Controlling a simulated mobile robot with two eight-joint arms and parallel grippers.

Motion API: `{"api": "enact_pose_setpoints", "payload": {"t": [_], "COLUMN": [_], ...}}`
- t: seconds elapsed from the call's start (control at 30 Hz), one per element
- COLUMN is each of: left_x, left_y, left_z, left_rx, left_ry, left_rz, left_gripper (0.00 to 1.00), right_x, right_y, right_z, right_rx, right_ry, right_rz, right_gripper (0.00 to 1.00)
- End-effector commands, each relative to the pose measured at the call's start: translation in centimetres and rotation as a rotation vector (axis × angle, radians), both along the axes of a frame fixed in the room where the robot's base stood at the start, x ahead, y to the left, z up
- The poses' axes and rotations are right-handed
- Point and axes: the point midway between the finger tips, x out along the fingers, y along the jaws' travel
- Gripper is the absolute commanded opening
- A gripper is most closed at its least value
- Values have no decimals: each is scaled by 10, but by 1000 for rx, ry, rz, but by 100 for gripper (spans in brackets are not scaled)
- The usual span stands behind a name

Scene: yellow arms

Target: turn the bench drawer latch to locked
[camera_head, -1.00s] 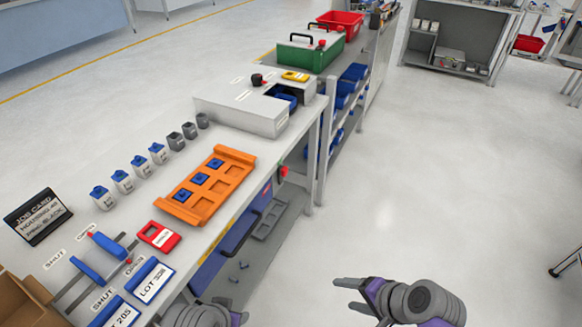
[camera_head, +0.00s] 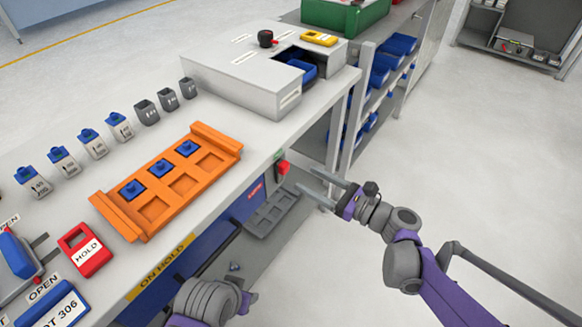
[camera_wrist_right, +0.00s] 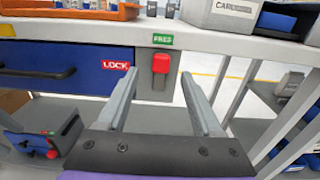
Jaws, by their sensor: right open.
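The red drawer latch (camera_head: 283,168) sits on a grey plate at the bench front, right of the blue drawer (camera_head: 240,208). In the right wrist view the latch (camera_wrist_right: 160,63) is directly below a green FREE label (camera_wrist_right: 163,40). A red LOCK label (camera_wrist_right: 116,65) is to its left on the drawer front. My right gripper (camera_head: 305,176) is open and empty, its fingers pointing at the latch. In the wrist view the latch shows between the fingertips (camera_wrist_right: 158,76), seemingly still beyond them. Part of my left arm shows at the bottom of the head view; its fingers do not.
An orange tray (camera_head: 222,140) with blue parts, a red HOLD tag (camera_head: 72,238) and a grey box (camera_head: 225,80) stand on the bench. A bench leg (camera_head: 361,100) and shelf with blue bins (camera_head: 387,68) are right of the latch. Floor right of the bench is clear.

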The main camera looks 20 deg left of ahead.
Motion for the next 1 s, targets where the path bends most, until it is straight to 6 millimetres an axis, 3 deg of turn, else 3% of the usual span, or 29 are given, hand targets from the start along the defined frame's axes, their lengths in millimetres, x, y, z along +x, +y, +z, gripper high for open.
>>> {"api": "enact_pose_setpoints", "payload": {"t": [0.1, 0.3, 0.5, 0.77, 1.0], "left_x": [1, 2, 2, 2, 2], "left_y": [0, 0, 0, 0, 0], "left_z": [-5, -10, -11, -11, -11], "left_rx": [0, 0, 0, 0, 0], "left_ry": [1, 3, 3, 3, 3], "left_rz": [0, 0, 0, 0, 0], "left_gripper": [50, 50, 50, 50, 50], "right_x": [8, 19, 24, 25, 25], "right_y": [24, 54, 66, 67, 67], "right_z": [-1, -1, -1, 0, 0], "right_rx": [0, -1, -1, -3, -3], "right_ry": [0, 0, -1, -1, -1], "right_rz": [4, 2, 0, -1, -1], "right_gripper": [68, 68, 68, 68, 28]}}
